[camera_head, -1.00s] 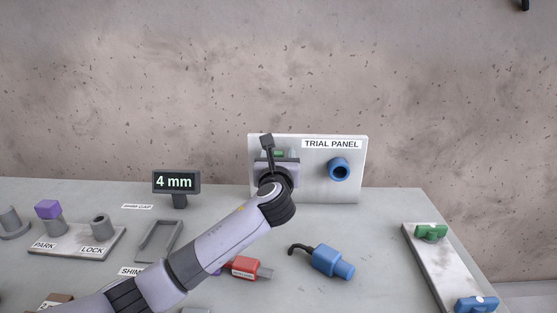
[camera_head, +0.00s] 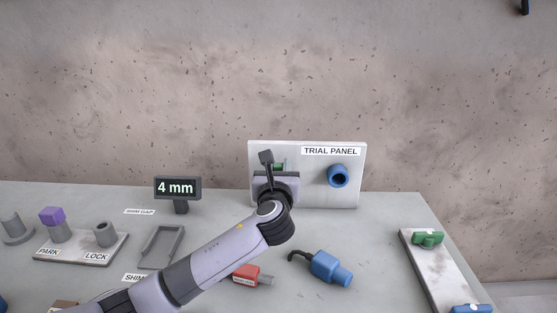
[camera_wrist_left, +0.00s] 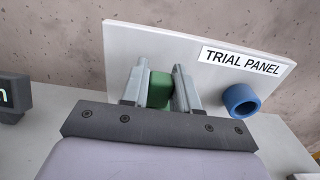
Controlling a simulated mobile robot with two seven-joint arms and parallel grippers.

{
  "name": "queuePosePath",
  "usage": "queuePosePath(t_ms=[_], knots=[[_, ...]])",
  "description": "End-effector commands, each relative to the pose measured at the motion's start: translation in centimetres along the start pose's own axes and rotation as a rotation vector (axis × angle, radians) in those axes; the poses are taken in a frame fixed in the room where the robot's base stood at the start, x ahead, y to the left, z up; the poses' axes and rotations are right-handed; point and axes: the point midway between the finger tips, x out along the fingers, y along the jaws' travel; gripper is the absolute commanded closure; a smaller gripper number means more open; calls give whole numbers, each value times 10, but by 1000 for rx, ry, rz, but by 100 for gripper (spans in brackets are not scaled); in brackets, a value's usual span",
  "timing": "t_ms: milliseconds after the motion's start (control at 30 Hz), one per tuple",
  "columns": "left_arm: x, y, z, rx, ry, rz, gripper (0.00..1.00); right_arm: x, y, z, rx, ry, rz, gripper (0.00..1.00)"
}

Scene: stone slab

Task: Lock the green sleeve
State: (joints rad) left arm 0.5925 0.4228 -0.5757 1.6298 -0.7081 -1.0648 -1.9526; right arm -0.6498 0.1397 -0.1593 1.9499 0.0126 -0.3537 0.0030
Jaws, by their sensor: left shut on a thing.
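A green part (camera_wrist_left: 160,90), which looks like the green sleeve, sits at the trial panel (camera_wrist_left: 125,45), between the fingers of my left gripper (camera_wrist_left: 160,88). The left gripper is shut on it. In the head view, a small patch of the green sleeve (camera_head: 279,167) shows past my left gripper (camera_head: 275,172) at the left half of the trial panel (camera_head: 340,195). The wrist hides most of it, and its lock state cannot be told. My right gripper is not in view.
A blue socket (camera_head: 338,176) is on the panel's right half. A blue plug (camera_head: 328,267) and a red plug (camera_head: 247,274) lie on the slab. A PARK/LOCK base (camera_head: 75,252) with a purple-topped post (camera_head: 52,217) stands left; a rack (camera_head: 440,270) with green and blue parts lies right.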

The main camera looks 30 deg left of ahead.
Motion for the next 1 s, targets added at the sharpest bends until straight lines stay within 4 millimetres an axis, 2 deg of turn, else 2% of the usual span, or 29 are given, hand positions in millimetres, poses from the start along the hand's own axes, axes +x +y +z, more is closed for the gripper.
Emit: queuePosePath(t_ms=[200, 233, 267, 300, 667, 1000], knots=[[-2, -2, -5, 1, 7, -3, 100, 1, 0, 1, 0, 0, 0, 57], [-2, -2, -5, 1, 7, -3, 61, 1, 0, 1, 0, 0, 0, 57], [-2, -2, -5, 1, 7, -3, 51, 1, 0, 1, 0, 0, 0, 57], [-2, -2, -5, 1, 7, -3, 49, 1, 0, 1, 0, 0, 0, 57], [-5, -1, -3, 1, 4, -2, 49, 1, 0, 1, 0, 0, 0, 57], [-48, -1, -4, 0, 5, -4, 49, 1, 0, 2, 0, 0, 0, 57]])
